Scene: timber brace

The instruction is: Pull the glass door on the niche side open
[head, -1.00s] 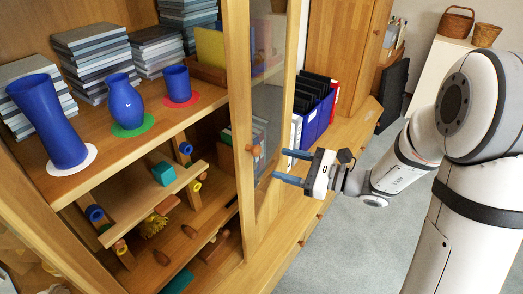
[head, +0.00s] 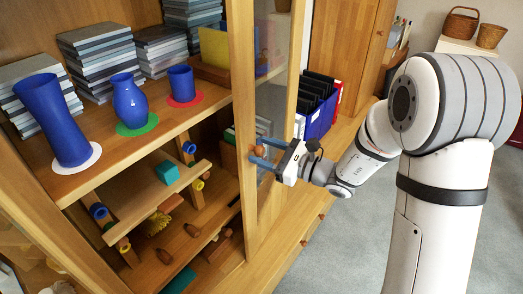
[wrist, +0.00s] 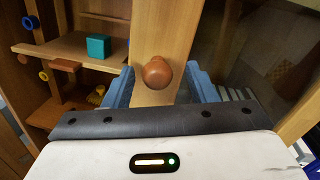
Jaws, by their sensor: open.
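The glass door (head: 236,110) has a wooden frame and a round wooden knob. In the head view the knob (head: 258,151) lies between the blue fingers of my gripper (head: 260,152). In the wrist view the knob (wrist: 157,73) sits between the two blue fingertips (wrist: 160,82), with a gap on each side. My gripper is open around the knob. The glass pane (head: 272,85) shows to the right of the knob's frame piece. Whether a finger touches the knob or the frame cannot be told.
On the shelf stand blue vases (head: 55,120), with stacks of grey books (head: 95,55) behind. A lower board carries a teal cube (head: 167,172). Dark binders (head: 318,100) stand right of the door. Grey carpet (head: 340,245) is free at the lower right.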

